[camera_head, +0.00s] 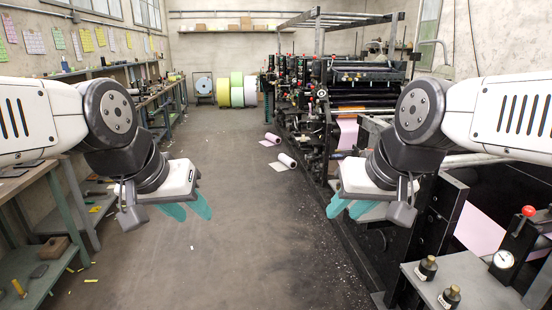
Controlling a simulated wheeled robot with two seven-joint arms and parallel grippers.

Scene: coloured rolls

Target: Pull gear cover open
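A black printing machine (330,95) with rollers and pink paper runs along the right side. I cannot tell which of its panels is the gear cover. A dark side panel (447,225) of the near unit stands just right of my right gripper. My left gripper (187,211) hangs over the open floor, its teal fingers apart and empty. My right gripper (348,209) is in front of the machine's near side, its teal fingers apart and empty. It does not visibly touch the machine. My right arm hides part of the machine.
A grey ledge (460,285) with black knobs, a gauge (503,259) and a red-knobbed lever (528,212) is at the lower right. Workbenches (75,195) line the left wall.

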